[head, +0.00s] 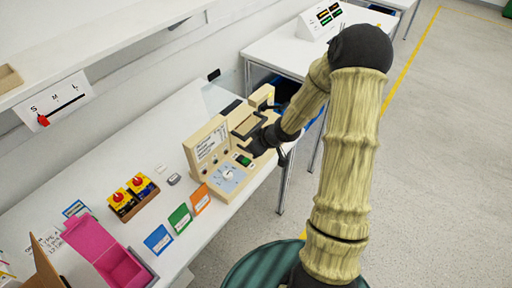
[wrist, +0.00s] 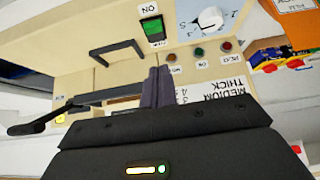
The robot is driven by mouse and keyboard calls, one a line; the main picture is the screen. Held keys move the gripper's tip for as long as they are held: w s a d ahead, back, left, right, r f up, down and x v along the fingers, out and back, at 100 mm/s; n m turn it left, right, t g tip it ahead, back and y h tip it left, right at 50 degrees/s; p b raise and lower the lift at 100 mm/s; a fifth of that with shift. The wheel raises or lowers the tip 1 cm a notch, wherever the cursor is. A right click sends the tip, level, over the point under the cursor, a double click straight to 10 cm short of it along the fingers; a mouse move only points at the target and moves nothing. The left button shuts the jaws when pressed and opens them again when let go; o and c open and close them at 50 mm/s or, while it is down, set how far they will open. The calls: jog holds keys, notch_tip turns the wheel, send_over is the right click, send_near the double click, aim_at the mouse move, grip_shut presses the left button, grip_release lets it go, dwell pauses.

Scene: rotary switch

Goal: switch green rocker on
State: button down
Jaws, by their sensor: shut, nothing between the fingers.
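The green rocker (wrist: 153,28) sits in a dark frame on the beige panel, with an ON label at one end; it also shows in the head view (head: 242,159). I cannot tell which way it is tilted. My gripper (wrist: 157,80) is shut and empty, its dark fingertips pointing toward the panel and apart from the rocker in the wrist view. In the head view my gripper (head: 250,148) hangs over the panel, close to the rocker.
A white rotary knob (wrist: 209,18) sits beside the rocker, near small coloured buttons (wrist: 197,51). A black handle (wrist: 117,50) and a lever (wrist: 40,125) stick out near my fingers. Coloured cards (head: 180,217) and a pink box (head: 105,250) lie on the table.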

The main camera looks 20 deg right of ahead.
aim_at(244, 160)
jog(key=f, duration=0.1)
jog(key=w+f, duration=0.1)
jog(key=f, duration=0.1)
jog(key=a+f, duration=0.1)
jog(key=f, duration=0.1)
jog(key=shift+w+f+b, duration=0.15)
jog(key=shift+w+b, duration=0.1)
jog(key=shift+b, duration=0.05)
jog(key=shift+f, duration=0.65)
jog(key=shift+s+d, duration=0.1)
jog(key=shift+s, duration=0.05)
jog(key=shift+d, duration=0.1)
